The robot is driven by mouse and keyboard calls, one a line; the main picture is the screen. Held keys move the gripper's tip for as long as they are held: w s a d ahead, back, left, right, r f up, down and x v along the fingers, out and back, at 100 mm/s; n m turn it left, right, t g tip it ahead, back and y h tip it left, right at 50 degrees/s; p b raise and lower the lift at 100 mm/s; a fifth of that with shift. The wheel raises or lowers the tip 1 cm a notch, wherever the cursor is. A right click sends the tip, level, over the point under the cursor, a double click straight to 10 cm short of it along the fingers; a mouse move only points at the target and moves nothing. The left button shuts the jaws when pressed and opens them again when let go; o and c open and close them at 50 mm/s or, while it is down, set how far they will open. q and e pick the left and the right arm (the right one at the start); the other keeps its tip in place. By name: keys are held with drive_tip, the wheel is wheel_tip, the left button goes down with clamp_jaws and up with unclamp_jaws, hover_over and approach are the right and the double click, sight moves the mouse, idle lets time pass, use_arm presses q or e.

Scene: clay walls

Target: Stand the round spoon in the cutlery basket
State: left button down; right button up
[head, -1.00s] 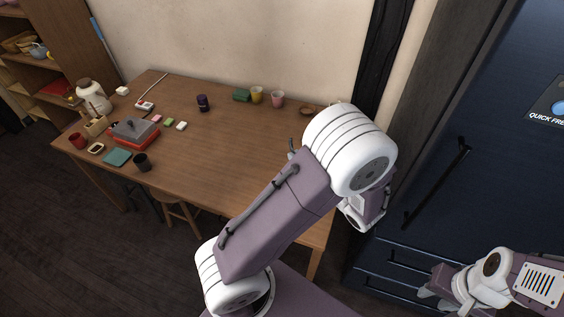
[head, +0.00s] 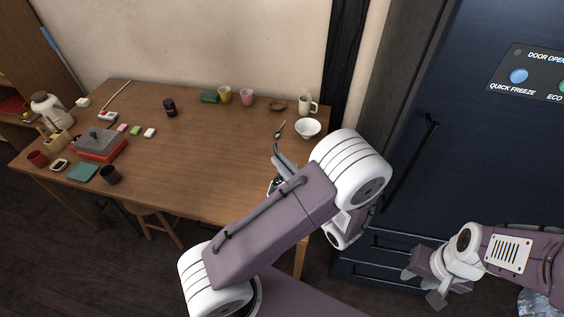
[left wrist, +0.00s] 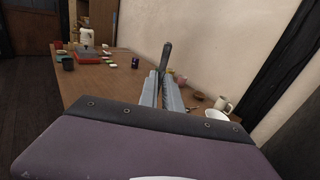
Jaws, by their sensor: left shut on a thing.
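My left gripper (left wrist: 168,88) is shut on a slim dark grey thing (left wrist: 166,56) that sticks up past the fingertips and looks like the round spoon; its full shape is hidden. In the head view my left gripper (head: 282,162) is above the table's right part, partly behind my arm. The wooden cutlery basket (head: 57,141) stands at the table's far left, with slim things upright in it. Another spoon (head: 280,129) lies on the table at the right. My right gripper (head: 423,285) is open and empty, low before the dark fridge.
A white bowl (head: 308,127), white mug (head: 305,105), brown dish (head: 277,105) and two cups stand at the back right. A red box with a grey lid (head: 98,144) and a dark cup (head: 110,175) are near the basket. The table's middle (head: 190,160) is clear.

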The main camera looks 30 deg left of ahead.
sight(279, 181)
use_arm(q)
wheel_tip(279, 181, down, 10)
drive_tip(key=b, duration=0.7)
drive_tip(key=shift+d+f+b, duration=0.1)
drive_tip(key=shift+f+b, duration=0.1)
drive_tip(key=shift+b, duration=0.1)
drive_tip(key=shift+s, duration=0.1)
drive_tip(key=c, duration=1.5)
unclamp_jaws()
drive_tip(key=shift+o, duration=0.2)
